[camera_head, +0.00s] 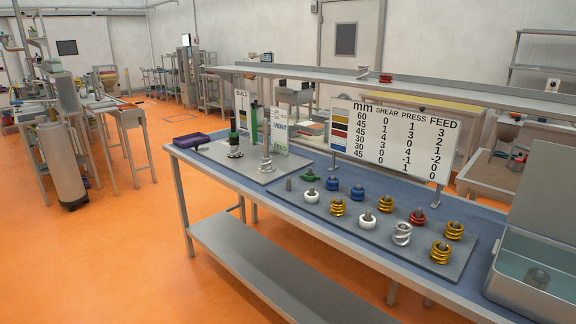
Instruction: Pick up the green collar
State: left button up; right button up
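A small green piece (309,176), low and flat, which looks like the green collar, sits at the back left of the grey pegged plate (380,240) on the workbench. A grey peg or core shows at its middle. A bare grey peg (289,184) stands to its left and a blue piece (332,184) to its right. More green shows on the dark upright shaft (233,137) on the left plate; I cannot tell whether that is a collar. Neither of my grippers is in view.
Several yellow, white, blue, red and silver pieces stand on the plate. Behind it is a number board (393,138). A purple tray (195,141) lies at the bench's far left, and an open metal bin (530,275) is at the right. Orange floor (110,260) in front is clear.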

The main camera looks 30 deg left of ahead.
aim_at(308, 179)
jog(key=j+z, duration=0.3)
jog(key=z, duration=0.15)
jog(key=j+z, duration=0.35)
jog(key=z, duration=0.15)
jog(key=j+z, duration=0.1)
jog(key=j, duration=0.35)
jog(key=k+j+z, duration=0.1)
jog(key=j, duration=0.35)
jog(key=k+j+z, duration=0.1)
jog(key=j, duration=0.3)
jog(key=k+j+z, duration=0.1)
jog(key=j, duration=0.35)
jog(key=k+j+z, duration=0.1)
jog(key=j, duration=0.3)
jog(key=k+j+z, duration=0.1)
jog(key=j, duration=0.3)
jog(key=k, duration=0.1)
